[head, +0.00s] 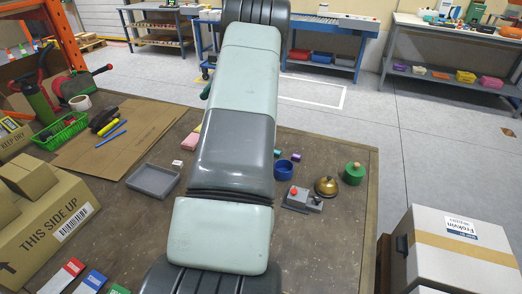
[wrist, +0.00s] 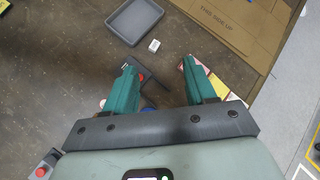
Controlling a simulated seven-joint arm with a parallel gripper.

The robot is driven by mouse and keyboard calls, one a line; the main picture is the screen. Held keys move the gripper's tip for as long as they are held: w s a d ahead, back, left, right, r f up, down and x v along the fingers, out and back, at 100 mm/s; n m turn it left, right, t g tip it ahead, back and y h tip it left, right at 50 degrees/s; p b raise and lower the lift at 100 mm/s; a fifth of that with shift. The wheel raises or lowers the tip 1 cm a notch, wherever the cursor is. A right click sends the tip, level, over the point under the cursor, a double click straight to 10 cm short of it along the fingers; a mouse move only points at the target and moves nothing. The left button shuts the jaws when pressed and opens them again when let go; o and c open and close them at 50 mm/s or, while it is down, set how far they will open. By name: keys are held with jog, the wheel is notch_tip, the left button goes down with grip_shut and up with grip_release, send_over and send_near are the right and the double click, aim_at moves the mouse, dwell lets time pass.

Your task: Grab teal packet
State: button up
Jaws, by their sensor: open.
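I cannot make out a teal packet in either view; my arm covers the middle of the table in the head view. My gripper (wrist: 162,78) shows in the wrist view with its two teal-green fingers apart. The gap between them is empty near the tips. A dark angular item (wrist: 152,82) lies below, beside the left finger. A pink, white and yellow item (wrist: 188,72) shows around the right finger, partly hidden by it.
A grey tray (head: 153,181) and small white block (head: 177,162) lie left of my arm. Right of it are a blue ring (head: 284,171), a red-button box (head: 302,199), a brass bell (head: 326,186) and a green knobbed object (head: 354,173). Cardboard boxes (head: 48,232) stand left.

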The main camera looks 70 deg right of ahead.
jog(key=s+d+f+m+t+h, duration=0.1)
jog(key=s+d+f+m, duration=0.1)
jog(key=s+d+f, duration=0.3)
jog(key=s+d+f+m+t, duration=0.2)
jog(key=s+d+f+m, duration=0.15)
jog(key=s, duration=0.35)
jog(key=m+h, duration=0.1)
send_over(281, 157)
jog(key=w+a, duration=0.1)
jog(key=w, duration=0.2)
notch_tip(281, 157, down, 4)
jog(key=s+f+m+h, duration=0.1)
jog(key=s+f, duration=0.1)
jog(key=s, duration=0.2)
jog(key=s+f+m+t+h, duration=0.1)
jog(key=s+f+m, duration=0.1)
jog(key=s+f, duration=0.1)
jog(key=s+f+m+t+h, duration=0.1)
jog(key=s+f, duration=0.1)
jog(key=s, duration=0.3)
jog(key=shift+s+d+f+m, duration=0.15)
jog(key=shift+d+f+m, duration=0.1)
jog(key=shift+m, duration=0.1)
jog(key=shift+s+f+t, duration=0.1)
jog(key=shift+f+t, duration=0.1)
jog(key=shift+t, duration=0.1)
jog(key=x, duration=1)
jog(key=shift+w+d+f, duration=0.1)
jog(key=shift+w+f, duration=0.05)
jog(key=shift+w, duration=0.05)
